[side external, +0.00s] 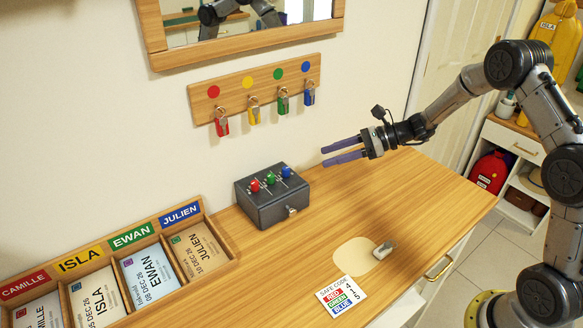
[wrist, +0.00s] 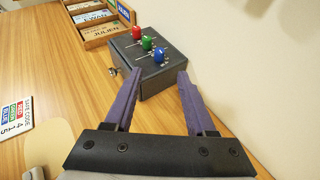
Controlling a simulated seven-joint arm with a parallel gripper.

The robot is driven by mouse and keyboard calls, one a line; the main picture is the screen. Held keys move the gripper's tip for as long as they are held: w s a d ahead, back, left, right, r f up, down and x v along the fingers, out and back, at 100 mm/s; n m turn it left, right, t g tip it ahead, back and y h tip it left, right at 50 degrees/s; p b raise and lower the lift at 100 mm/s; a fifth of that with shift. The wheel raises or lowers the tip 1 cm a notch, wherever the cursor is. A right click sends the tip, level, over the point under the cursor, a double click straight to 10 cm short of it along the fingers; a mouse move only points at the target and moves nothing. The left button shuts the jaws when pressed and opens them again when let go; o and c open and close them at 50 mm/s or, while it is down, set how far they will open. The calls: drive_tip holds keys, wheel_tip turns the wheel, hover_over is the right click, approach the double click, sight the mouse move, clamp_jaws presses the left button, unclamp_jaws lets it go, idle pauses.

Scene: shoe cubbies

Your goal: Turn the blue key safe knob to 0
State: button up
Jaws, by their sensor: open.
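The key safe (side external: 270,208) is a dark grey box on the wooden counter by the wall, with red, green and blue knobs on its top. The blue knob (side external: 286,171) is at the right end of the row; in the wrist view the blue knob (wrist: 160,55) is the one nearest me. Scale marks by it are too small to read. My gripper (side external: 324,155) is open and empty, above the counter to the right of the safe. In the wrist view its purple fingers (wrist: 158,80) point toward the safe, apart from the knob.
The green knob (side external: 269,178) and red knob (side external: 255,186) sit close beside the blue one. A key rack (side external: 235,85) hangs on the wall above. A safe code card (side external: 341,296) and a small grey object (side external: 384,250) lie on the counter. A wooden card tray (side external: 215,232) stands left.

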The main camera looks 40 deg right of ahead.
sight(292, 175)
drive_tip(key=x, duration=1.1)
drive_tip(key=shift+a, duration=0.15)
clamp_jaws()
